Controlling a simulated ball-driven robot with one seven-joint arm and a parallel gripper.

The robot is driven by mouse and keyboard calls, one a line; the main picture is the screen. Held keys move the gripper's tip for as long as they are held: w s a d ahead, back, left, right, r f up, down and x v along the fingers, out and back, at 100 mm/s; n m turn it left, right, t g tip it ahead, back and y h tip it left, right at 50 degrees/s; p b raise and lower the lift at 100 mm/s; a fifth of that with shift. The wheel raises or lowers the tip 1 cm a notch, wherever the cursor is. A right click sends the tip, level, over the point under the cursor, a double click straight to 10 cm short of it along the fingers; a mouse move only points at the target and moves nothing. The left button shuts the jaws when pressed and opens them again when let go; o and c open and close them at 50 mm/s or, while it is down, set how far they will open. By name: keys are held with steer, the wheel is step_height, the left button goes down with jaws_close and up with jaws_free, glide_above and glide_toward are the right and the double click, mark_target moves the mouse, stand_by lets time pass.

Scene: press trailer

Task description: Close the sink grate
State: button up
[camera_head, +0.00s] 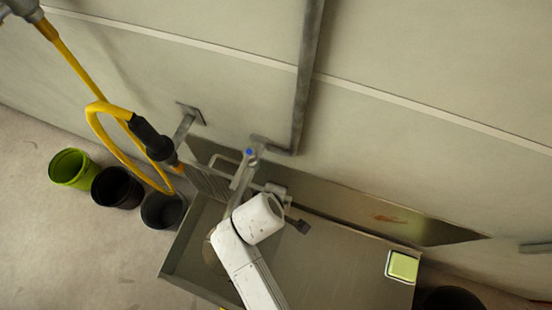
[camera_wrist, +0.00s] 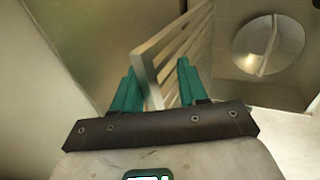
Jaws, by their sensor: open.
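The sink grate (camera_head: 208,183) is a slatted metal panel that stands raised at the left back of the steel sink (camera_head: 170,264), by the wall. In the wrist view the grate (camera_wrist: 147,78) shows as a pale frame with several slats. My gripper (camera_wrist: 157,71) is open, with its two teal fingers on either side of the grate's near edge. I cannot tell whether either finger touches it. In the head view my white arm hides part of the sink and the fingers. A round metal disc with a raised bar (camera_wrist: 268,46) lies in the basin at the right.
A yellow hose (camera_head: 97,125) with a black spray handle (camera_head: 150,138) hangs left of the grate. Green (camera_head: 72,169) and black (camera_head: 117,188) buckets stand on the floor at left. A green sponge-like block (camera_head: 402,267) lies at the counter's right, which is otherwise largely clear.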

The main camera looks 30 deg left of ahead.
steer(key=s+p, duration=0.1)
steer(key=s, duration=0.1)
steer(key=s+d+p, duration=0.1)
steer(key=s, duration=0.1)
steer(key=shift+s+f, duration=0.1)
steer(key=shift+s, duration=0.05)
stand_by(0.4)
steer(key=s, duration=0.1)
steer(key=s+d+p, duration=0.1)
steer(key=s, duration=0.1)
steer(key=s+f, duration=0.1)
steer(key=s, duration=0.1)
steer(key=shift+s+d, duration=0.15)
steer(key=shift+s, duration=0.05)
stand_by(0.6)
steer(key=shift+s+d+f, duration=0.2)
steer(key=shift+s+f, duration=0.15)
steer(key=shift+s, duration=0.55)
steer(key=shift+s+d+f, duration=0.25)
steer(key=shift+s+f, duration=0.15)
steer(key=shift+s, duration=0.45)
steer(key=shift+s+d+f, duration=0.2)
steer(key=shift+s+f, duration=0.15)
steer(key=shift+s, duration=0.55)
steer(key=shift+s, duration=0.1)
